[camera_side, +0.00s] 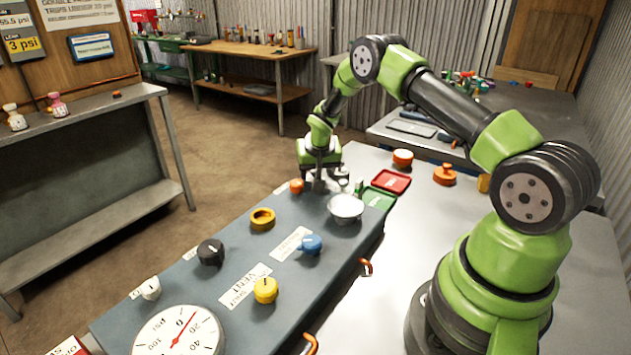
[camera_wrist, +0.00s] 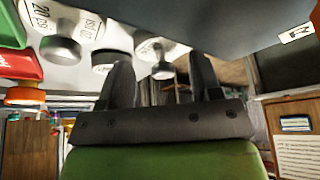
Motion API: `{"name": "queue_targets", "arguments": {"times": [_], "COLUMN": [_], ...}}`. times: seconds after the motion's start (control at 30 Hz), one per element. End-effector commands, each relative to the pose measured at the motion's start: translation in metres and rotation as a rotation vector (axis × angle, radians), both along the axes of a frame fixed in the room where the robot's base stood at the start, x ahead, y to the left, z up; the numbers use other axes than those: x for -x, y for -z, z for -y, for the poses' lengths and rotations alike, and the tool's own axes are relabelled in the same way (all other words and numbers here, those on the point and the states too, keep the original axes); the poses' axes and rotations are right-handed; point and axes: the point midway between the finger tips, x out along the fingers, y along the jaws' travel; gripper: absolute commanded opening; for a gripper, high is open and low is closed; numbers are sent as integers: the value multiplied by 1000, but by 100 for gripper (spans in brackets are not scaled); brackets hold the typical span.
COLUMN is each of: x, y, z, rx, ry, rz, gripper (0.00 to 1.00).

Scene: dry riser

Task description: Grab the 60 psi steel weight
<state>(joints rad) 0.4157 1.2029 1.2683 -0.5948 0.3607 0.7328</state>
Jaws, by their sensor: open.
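Several small steel weights sit with round white labels in the wrist view: one (camera_wrist: 62,50) at the left beside a label reading 20 psi, a darker one (camera_wrist: 112,62), and one (camera_wrist: 162,70) that appears between my fingers. I cannot make out which is marked 60 psi. My gripper (camera_wrist: 161,80) is open, its two dark fingers apart. In the side view my gripper (camera_side: 320,176) points down at the far end of the grey-blue bench panel (camera_side: 222,213), low over small steel pieces that it partly hides. I cannot tell whether it touches any.
A silver bowl (camera_side: 345,207), an orange knob (camera_side: 297,186), a red tray (camera_side: 391,181) and a green tray (camera_side: 378,199) are close to my gripper.

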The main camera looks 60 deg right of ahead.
Motion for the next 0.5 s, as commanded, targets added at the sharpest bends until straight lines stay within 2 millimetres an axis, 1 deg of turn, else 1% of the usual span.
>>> {"name": "queue_targets", "arguments": {"times": [0.03, 0.13, 0.4, 0.43, 0.47, 0.5], "x": [-2, -4, -5, -5, -5, -5], "y": [7, 14, 16, 16, 16, 16], "z": [2, 4, 5, 5, 5, 5], "rx": [-1, 0, 0, 0, 0, 0], "ry": [2, 1, 1, 1, 1, 1], "rz": [-1, 0, 1, 1, 1, 1], "gripper": [58, 58, 58, 54, 47, 38]}}
